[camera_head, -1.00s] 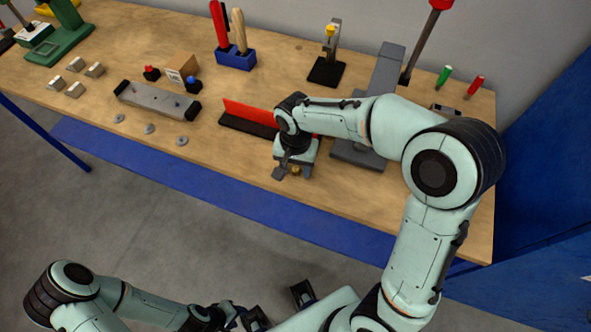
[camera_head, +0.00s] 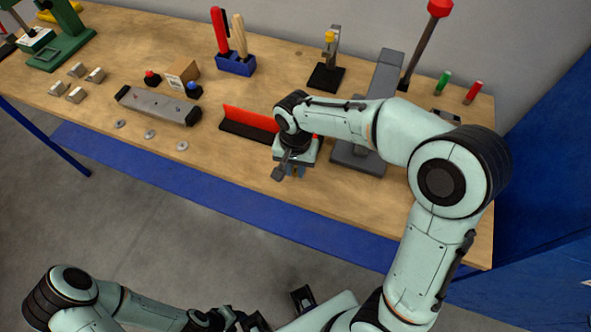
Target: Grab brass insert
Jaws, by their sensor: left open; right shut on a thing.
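My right gripper (camera_head: 292,174) points down at the wooden bench, near its front edge. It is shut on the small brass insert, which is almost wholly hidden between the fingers. I cannot tell whether the insert touches the bench top. My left gripper (camera_head: 277,309) is open and empty, low in front of the bench and away from it.
A red and black rail (camera_head: 249,119) lies just left of my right gripper, and a grey press (camera_head: 365,140) stands to its right behind my forearm. A grey bar fixture (camera_head: 158,105), several grey blocks (camera_head: 76,95) and washers (camera_head: 149,134) lie further left. The bench front between is clear.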

